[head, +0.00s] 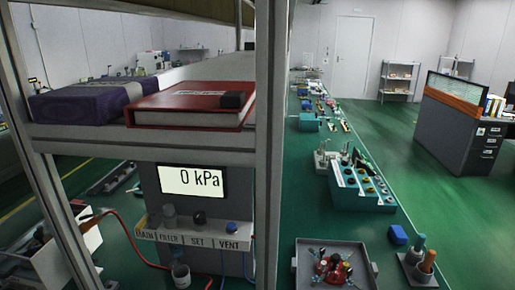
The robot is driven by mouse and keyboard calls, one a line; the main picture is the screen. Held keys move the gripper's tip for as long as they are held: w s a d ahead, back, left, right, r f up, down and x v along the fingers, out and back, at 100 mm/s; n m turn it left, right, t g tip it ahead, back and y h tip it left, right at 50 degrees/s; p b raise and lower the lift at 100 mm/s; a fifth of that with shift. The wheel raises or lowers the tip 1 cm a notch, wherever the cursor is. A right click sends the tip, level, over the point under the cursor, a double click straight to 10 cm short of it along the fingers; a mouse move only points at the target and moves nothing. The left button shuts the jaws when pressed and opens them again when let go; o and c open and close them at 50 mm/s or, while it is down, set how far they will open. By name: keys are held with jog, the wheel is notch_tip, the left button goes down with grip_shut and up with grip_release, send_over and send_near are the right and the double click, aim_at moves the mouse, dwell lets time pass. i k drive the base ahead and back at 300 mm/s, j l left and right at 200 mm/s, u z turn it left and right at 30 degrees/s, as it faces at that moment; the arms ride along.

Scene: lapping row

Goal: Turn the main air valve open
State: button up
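A grey pressure unit (151,190) stands under a shelf at the left of centre. Its lit display (191,180) reads "0 kPa". A black knob (199,217) sits above "SET" and a blue knob (231,227) above "VENT". My gripper is not in view.
A frame post (271,130) stands right of the unit. The shelf (150,138) above holds a red binder (190,105) and a purple box (85,100). A grey tray (304,262) with small red parts and a teal rack (362,198) sit on the green bench. Green floor lies open beyond.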

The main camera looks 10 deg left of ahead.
aim_at(147, 219)
jog(key=k+u, duration=0.1)
jog(key=u, duration=1.4)
